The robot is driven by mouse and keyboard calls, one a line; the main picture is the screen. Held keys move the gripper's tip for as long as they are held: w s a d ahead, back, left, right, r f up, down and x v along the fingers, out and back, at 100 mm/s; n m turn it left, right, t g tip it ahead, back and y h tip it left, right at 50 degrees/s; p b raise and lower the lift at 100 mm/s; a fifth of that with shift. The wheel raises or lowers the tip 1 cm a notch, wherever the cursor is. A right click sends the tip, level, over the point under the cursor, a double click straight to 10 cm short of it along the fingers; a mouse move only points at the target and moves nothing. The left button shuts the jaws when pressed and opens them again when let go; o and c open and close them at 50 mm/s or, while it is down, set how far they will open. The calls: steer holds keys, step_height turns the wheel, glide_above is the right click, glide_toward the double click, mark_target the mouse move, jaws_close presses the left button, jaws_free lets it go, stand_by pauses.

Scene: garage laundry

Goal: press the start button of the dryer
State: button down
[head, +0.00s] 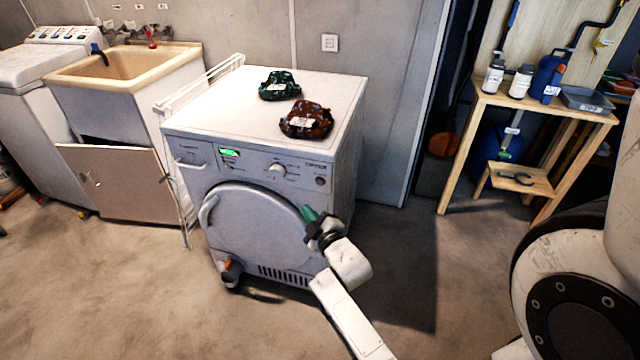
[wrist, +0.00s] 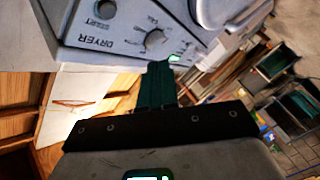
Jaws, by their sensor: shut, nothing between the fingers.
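The white dryer (head: 262,228) stands in the middle of the head view, its round door shut. The start button (head: 320,181) is a dark round button at the right end of its front panel. In the wrist view the panel appears upside down, with the button (wrist: 106,9) near the top above the word START. My gripper (head: 309,213) has green fingers, shut and empty, in front of the door's right edge and below the button. In the wrist view the fingertips (wrist: 159,68) point towards the panel, below the knob (wrist: 154,39), apart from the button.
Two dark cloth bundles (head: 280,85) (head: 306,121) lie on the dryer top. A lit green display (head: 229,152) is on the panel's left. A sink cabinet (head: 120,182) stands left. A wooden table (head: 545,110) with bottles stands right.

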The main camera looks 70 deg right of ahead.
mark_target(320, 182)
steer(key=d+p, duration=0.5)
steer(key=d, duration=0.3)
steer(key=shift+w+d, duration=0.35)
steer(key=shift+w, duration=0.05)
steer(key=shift+d, duration=0.15)
stand_by(1.7)
steer(key=shift+d, duration=0.25)
steer(key=shift+d, duration=0.4)
stand_by(0.7)
steer(key=shift+a, duration=0.8)
